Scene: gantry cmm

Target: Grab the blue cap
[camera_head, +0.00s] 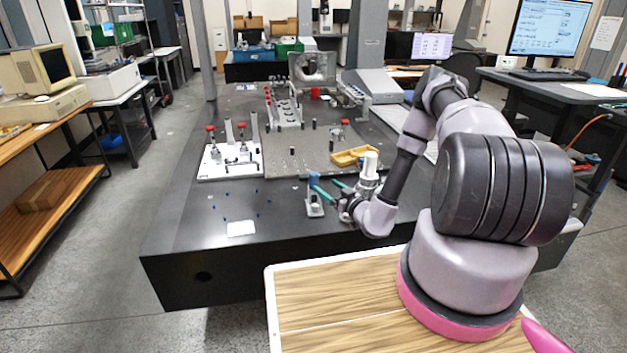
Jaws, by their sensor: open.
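A small blue cap (314,178) shows near the front of the black table, above a small grey stand (315,208); it looks to be on top of the stand's post. My gripper (322,184) reaches in from the right with two green fingers spread apart and empty. The tip of the nearer finger is at the lower edge of the cap in the picture. The other fingertip is to the right of the cap. I cannot tell whether a finger touches the cap or only overlaps it in view.
The black table (185,240) carries a white plate with red-knobbed clamps (230,165), a grey fixture plate (280,165) and a yellow tray (352,156) behind my gripper. Several tiny blue bits and a white card (241,229) lie left of the stand. The front left is mostly clear.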

